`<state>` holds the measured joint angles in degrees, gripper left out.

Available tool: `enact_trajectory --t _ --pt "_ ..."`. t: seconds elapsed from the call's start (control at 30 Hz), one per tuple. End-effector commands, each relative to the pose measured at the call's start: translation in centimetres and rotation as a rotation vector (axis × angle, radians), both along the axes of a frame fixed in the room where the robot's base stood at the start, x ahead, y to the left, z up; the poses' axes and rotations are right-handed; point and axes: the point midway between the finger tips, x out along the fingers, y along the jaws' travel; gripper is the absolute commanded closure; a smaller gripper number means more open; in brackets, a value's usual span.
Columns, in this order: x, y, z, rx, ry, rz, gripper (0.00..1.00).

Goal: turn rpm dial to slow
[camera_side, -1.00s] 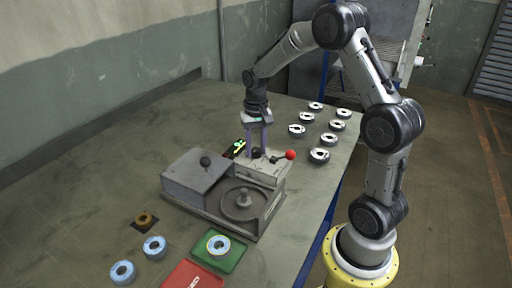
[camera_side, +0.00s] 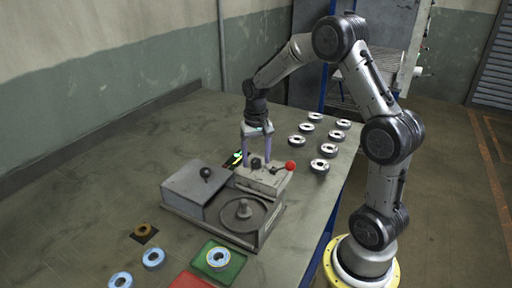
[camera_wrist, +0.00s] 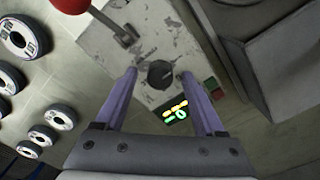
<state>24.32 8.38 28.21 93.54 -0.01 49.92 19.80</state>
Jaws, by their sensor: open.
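The rpm dial is a dark round knob (camera_wrist: 161,74) on top of a scuffed pale grey control box (camera_wrist: 110,50). In the side view the dark knob (camera_side: 255,163) shows small on the box, between my fingers. My gripper (camera_wrist: 158,73) is open, with its two purple fingers on either side of the knob. A gap shows on each side in the wrist view, and I cannot tell how far the fingertips are above the box. The dial's marks are too small to read.
A lever with a red ball (camera_side: 291,165) stands on the box close to my gripper. A machine with a grey lid (camera_side: 197,184) and round plate (camera_side: 243,210) adjoins it. Several discs (camera_side: 330,150) lie behind right. A green tray (camera_side: 219,262) and red tray (camera_side: 190,281) lie in front.

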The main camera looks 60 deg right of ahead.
Motion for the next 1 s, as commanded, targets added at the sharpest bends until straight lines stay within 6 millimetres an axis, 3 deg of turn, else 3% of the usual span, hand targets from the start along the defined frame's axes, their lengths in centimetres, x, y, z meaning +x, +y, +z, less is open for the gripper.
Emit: enact_trajectory --t 0.17,0.6,0.8,1.0 --pt "0.1 0.0 2.3 -0.002 -0.005 0.0 0.29" --pt "0.1 0.0 11.3 -0.002 -0.005 0.0 0.29" --pt "0.1 0.0 13.3 -0.001 -0.003 0.0 0.29" --pt "0.0 0.0 13.7 -0.001 -0.001 0.0 0.29"
